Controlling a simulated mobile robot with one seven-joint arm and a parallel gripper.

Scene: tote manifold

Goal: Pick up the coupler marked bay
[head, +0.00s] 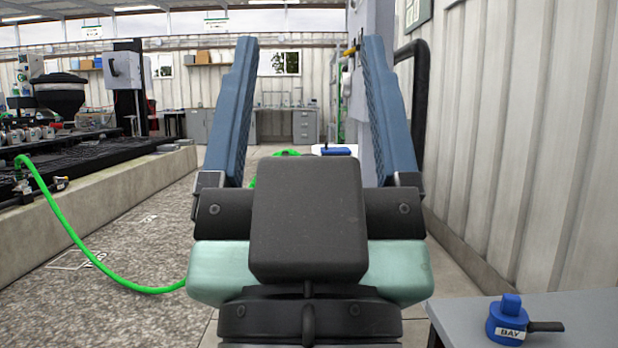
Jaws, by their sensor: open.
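The blue coupler marked BAY (507,322) sits on a grey table (580,312) at the lower right of the head view. It has a white label on its front, a blue knob on top and a dark stub pointing right. My gripper (308,45) is in the middle of the view, pointing forward, with its two blue fingers wide apart and nothing between them. It is up and to the left of the coupler, well apart from it. The gripper's dark body hides part of the floor ahead.
A green hose (95,268) runs from the equipment bench on the left down to the floor and behind my gripper. A corrugated wall (510,130) stands close on the right. Another blue object (336,151) lies on a white surface farther ahead. Grey cabinets stand at the back.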

